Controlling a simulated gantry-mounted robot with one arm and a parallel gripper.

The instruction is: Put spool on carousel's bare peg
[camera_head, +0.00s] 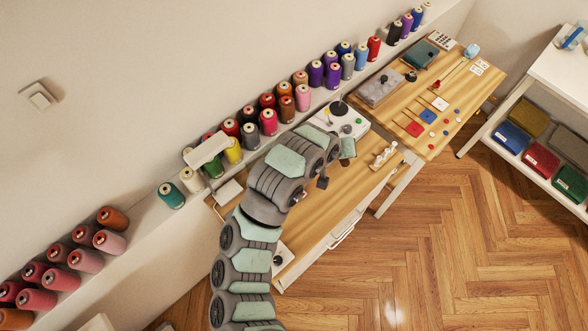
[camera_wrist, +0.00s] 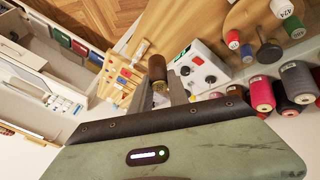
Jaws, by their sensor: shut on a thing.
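In the wrist view my gripper (camera_wrist: 161,97) is shut on a brown spool (camera_wrist: 157,67), whose lower end is pale. A round tan wooden disc (camera_wrist: 218,28), which looks like the carousel, shows at the upper right. Small spools stand near its edge: a red one (camera_wrist: 233,39), a blue one (camera_wrist: 247,52) and green-and-white numbered ones (camera_wrist: 293,27). A dark stemmed piece (camera_wrist: 269,50) sits among them; I cannot tell whether it is the bare peg. The held spool is apart from the disc. In the head view my arm hides most of this area.
A white box with knobs (camera_wrist: 197,68) lies between the held spool and the disc. Large thread cones (camera_head: 269,122) line the wall ledge. A wooden bench (camera_head: 455,115) holds cloth and small parts. A small white rack (camera_head: 384,156) stands near the desk's right end.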

